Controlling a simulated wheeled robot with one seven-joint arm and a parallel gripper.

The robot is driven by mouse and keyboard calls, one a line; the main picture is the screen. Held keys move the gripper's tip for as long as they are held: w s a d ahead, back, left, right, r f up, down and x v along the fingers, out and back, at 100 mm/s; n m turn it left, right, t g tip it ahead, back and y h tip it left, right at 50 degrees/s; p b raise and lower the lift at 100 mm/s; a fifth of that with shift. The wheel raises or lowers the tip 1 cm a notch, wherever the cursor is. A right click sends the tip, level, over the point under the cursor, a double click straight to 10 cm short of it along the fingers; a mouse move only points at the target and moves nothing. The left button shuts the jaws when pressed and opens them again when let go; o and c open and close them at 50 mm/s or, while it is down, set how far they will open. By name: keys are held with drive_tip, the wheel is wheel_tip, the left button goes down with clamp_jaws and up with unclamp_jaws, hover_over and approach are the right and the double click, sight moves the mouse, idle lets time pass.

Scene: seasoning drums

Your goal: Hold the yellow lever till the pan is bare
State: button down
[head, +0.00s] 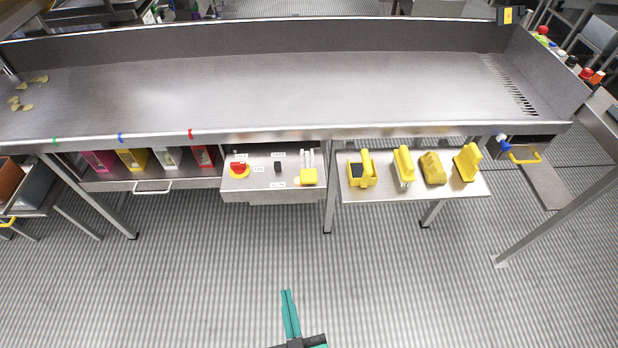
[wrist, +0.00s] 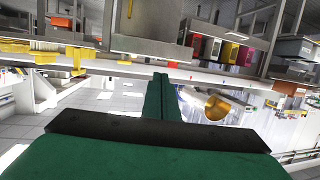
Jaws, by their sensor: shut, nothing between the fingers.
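The yellow lever (head: 308,176) sits at the right of a steel control box (head: 262,190) under the front of the long pan. The steel pan (head: 260,90) is mostly bare, with several pale yellow chips (head: 20,103) at its far left end. My gripper (head: 287,293) has teal fingers, shut together and empty, over the floor well in front of the box and apart from the lever. In the wrist view my shut fingers (wrist: 160,78) point toward the bench. A small yellow part (wrist: 130,8) at the top there may be the lever; I cannot be sure.
The box also carries a red knob (head: 238,168) and a black switch (head: 278,166). Left of it a shelf (head: 150,184) holds coloured holders. Right of it a shelf (head: 385,192) holds several yellow tools. Metal legs (head: 327,200) stand below; the floor (head: 200,280) is clear.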

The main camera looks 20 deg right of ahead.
drive_tip(key=w+d+r+m+h, duration=0.15)
drive_tip(key=w+d, duration=0.35)
drive_tip(key=w, duration=0.6)
wheel_tip(320, 180, up, 5)
drive_tip(key=h, duration=0.1)
hover_over(308, 178)
drive_tip(key=s, duration=0.2)
drive_tip(key=f, duration=0.3)
drive_tip(key=shift+w+a+f+m+g, duration=0.15)
drive_tip(key=shift+a+f+m+g, duration=0.05)
drive_tip(key=shift+f+m+g, duration=0.15)
drive_tip(key=shift+f, duration=0.35)
